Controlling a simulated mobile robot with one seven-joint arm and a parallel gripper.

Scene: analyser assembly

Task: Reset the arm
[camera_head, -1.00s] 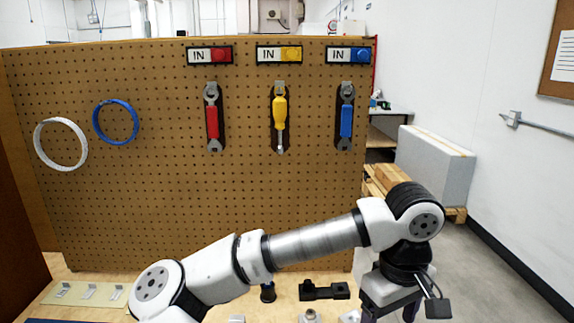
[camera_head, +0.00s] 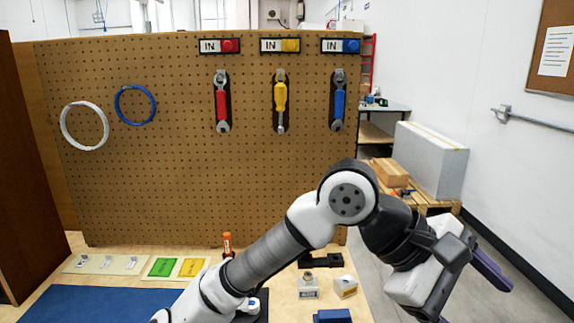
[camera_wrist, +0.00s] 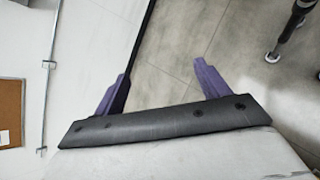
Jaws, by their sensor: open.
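My gripper (camera_head: 468,292) is at the lower right in the head view, past the right edge of the workbench, with its purple fingers pointing down and to the right. In the wrist view my gripper (camera_wrist: 165,82) shows two purple fingers spread wide apart, with nothing between them but the grey floor. My white and grey arm crosses the front of the bench and hides part of it.
A pegboard (camera_head: 180,190) carries a red wrench (camera_head: 222,102), a yellow screwdriver (camera_head: 280,102), a blue wrench (camera_head: 338,102) and two cable loops. The wooden bench (camera_head: 80,250) holds green and yellow cards, a blue mat (camera_head: 95,303) and small parts. A pallet with boxes (camera_head: 430,160) stands right.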

